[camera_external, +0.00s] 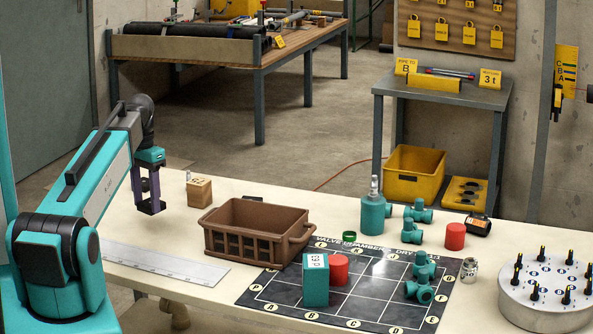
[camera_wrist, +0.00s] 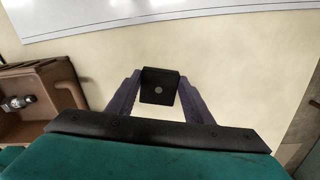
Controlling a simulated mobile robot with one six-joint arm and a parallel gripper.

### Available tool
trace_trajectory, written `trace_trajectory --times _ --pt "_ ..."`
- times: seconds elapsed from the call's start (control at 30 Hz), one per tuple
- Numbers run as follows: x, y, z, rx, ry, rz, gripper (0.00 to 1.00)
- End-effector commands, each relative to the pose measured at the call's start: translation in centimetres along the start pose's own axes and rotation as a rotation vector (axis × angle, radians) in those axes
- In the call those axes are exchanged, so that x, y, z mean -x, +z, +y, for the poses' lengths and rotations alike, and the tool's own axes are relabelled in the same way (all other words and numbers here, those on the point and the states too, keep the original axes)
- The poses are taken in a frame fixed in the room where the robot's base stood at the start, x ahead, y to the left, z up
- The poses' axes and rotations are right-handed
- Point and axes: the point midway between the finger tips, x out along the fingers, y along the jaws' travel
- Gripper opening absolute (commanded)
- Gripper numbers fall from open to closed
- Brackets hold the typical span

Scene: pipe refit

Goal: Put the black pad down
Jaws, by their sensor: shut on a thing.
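My gripper (camera_external: 150,208) points down at the left of the pale table, left of the brown crate. In the wrist view the black pad (camera_wrist: 159,86) sits between the two purple fingers of my gripper (camera_wrist: 159,95), which are shut on it. The pad is square and dark, with a small pale dot in its middle. The fingertips look to be above the table top, but the exact gap below the pad is hard to tell. In the external view the pad is hard to separate from the dark fingertips.
The brown crate (camera_external: 257,232) stands right of my gripper; the wrist view shows a metal fitting (camera_wrist: 19,102) inside it. A white ruler (camera_external: 163,262) lies nearer the camera. A wooden block (camera_external: 199,191) stands behind. A gridded black board (camera_external: 375,290) lies further right. Bare table surrounds my gripper.

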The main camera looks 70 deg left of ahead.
Motion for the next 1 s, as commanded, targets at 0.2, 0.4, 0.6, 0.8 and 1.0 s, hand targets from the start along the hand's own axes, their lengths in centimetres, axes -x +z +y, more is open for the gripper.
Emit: trace_trajectory --times 0.2,0.4,0.6,0.8,1.0 --pt "1.7 -3.0 4.6 -0.12 0.0 0.0 0.22" --pt "2.9 -5.2 8.8 -0.223 0.0 0.001 0.22" --pt "3.8 -6.9 12.8 -0.317 0.0 0.0 0.22" --pt "4.6 -8.2 17.0 -0.408 0.0 0.0 0.22" --pt "5.3 -9.4 21.5 -0.502 0.0 0.001 0.22"
